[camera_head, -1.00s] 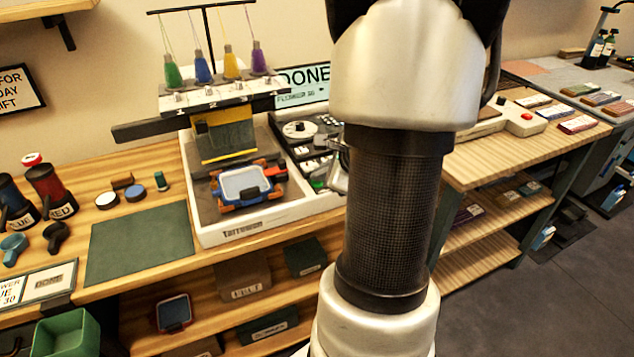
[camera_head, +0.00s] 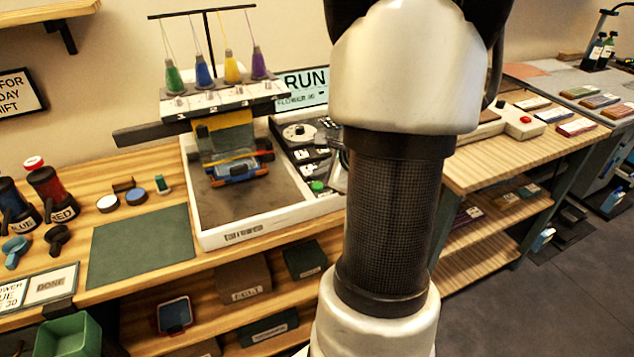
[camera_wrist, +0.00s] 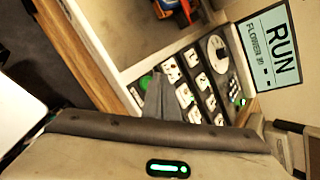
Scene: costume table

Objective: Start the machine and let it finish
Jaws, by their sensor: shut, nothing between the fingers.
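The embroidery machine (camera_head: 250,232) stands on the wooden bench. Its display (camera_head: 303,88) reads RUN, with a flower line below; it also shows in the wrist view (camera_wrist: 272,52). The hoop carriage (camera_head: 237,168) sits back under the needle head (camera_head: 225,100). The control panel has a dial (camera_head: 299,133), several white keys and a green button (camera_head: 318,186). My gripper (camera_wrist: 160,98) is shut and empty over the panel, its tips close beside the green button (camera_wrist: 145,82). I cannot tell whether they touch.
Green, blue, yellow and purple thread cones (camera_head: 231,68) stand above the machine. A green mat (camera_head: 140,243), dark bottles (camera_head: 50,190) and small pads lie to its left. A green bin (camera_head: 68,335) is at front left. Another bench (camera_head: 520,150) stands at right.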

